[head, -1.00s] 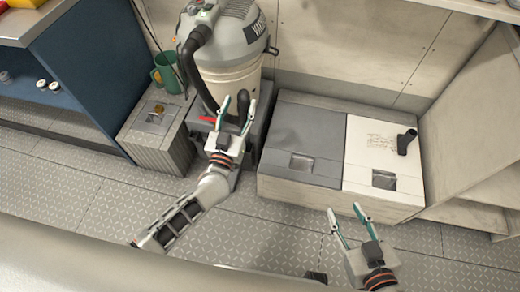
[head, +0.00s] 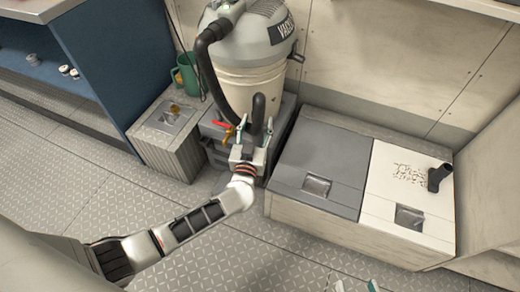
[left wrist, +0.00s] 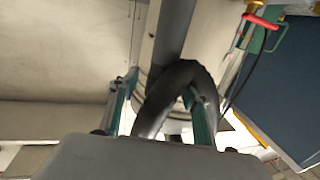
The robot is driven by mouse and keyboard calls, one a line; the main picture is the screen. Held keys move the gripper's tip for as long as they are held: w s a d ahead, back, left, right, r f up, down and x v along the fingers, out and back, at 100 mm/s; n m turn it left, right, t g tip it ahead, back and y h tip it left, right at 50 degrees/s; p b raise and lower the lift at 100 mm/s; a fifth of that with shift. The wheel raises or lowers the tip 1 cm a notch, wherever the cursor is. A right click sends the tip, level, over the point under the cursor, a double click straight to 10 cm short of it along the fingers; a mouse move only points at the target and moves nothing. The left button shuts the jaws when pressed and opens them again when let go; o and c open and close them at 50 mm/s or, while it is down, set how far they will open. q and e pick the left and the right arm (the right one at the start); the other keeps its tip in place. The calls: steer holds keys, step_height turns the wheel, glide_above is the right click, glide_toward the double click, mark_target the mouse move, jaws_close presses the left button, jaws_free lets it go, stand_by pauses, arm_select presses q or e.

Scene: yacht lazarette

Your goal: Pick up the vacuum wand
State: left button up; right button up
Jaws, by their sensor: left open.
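A black curved tube (head: 258,108), which looks like the vacuum wand's handle, stands in front of the grey and cream vacuum (head: 247,60). My left gripper (head: 253,130) is at it, with its teal-tipped fingers on either side of the tube. In the left wrist view the bent tube (left wrist: 182,85) lies between the open fingers (left wrist: 160,100); I cannot tell whether they touch it. Its lower part is hidden by the gripper. Only the spread fingertips of my right gripper (head: 355,285) show at the bottom edge of the head view, empty.
A black nozzle (head: 438,177) stands on the white lid (head: 385,185), near scattered debris. A grey lid (head: 325,155) adjoins it. A red handle (head: 221,124) is close to the left gripper. The floor in front is clear.

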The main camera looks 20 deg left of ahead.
arm_select(q)
steer(key=shift+w+a+f+b, duration=0.2)
steer(key=shift+w+f, duration=0.1)
steer(key=shift+w, duration=0.15)
steer(key=shift+w+a+f+b, duration=0.15)
steer(key=shift+w+f, duration=0.15)
steer(key=shift+w, duration=0.15)
steer(key=shift+w+d+r, duration=0.1)
steer(key=shift+w+r, duration=0.25)
steer(key=shift+r, duration=0.05)
steer(key=c, duration=1.2)
steer(key=shift+r, duration=0.1)
arm_select(e)
steer(key=shift+w+a+r, duration=0.25)
steer(key=shift+a+r, duration=0.15)
steer(key=shift+a, duration=0.05)
steer(key=shift+w, duration=0.1)
